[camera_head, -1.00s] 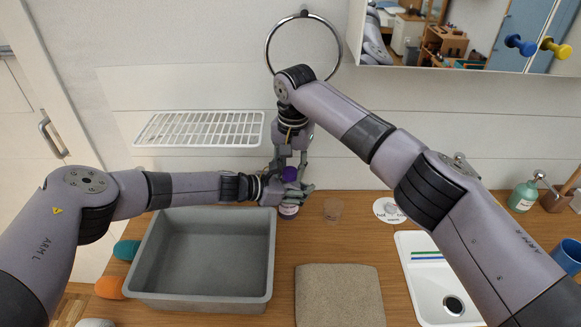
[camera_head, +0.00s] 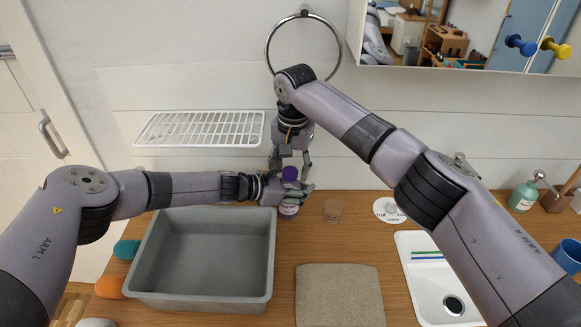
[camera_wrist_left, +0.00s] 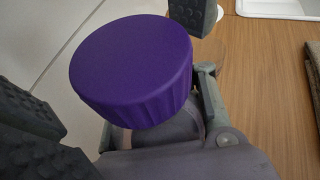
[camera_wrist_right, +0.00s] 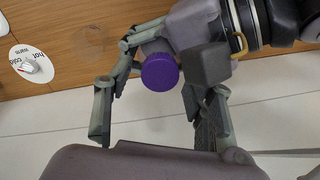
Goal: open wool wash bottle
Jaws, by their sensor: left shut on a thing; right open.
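The wool wash bottle (camera_head: 289,210) stands upright on the counter just right of the grey basin, its body mostly hidden by my left gripper. Its ribbed purple cap (camera_head: 290,173) sits at the top; it fills much of the left wrist view (camera_wrist_left: 135,70) and also shows in the right wrist view (camera_wrist_right: 160,72). I cannot tell whether the cap is loose. My left gripper (camera_head: 291,191) is shut around the bottle below the cap. My right gripper (camera_head: 290,164) points down from above, open, its fingers apart on either side of the cap, not gripping it.
The grey basin (camera_head: 137,270) is left of the bottle. A clear cup (camera_head: 333,210) and a round hot/cold dial (camera_head: 388,211) stand to the right. A white wire rack (camera_head: 200,128) hangs behind.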

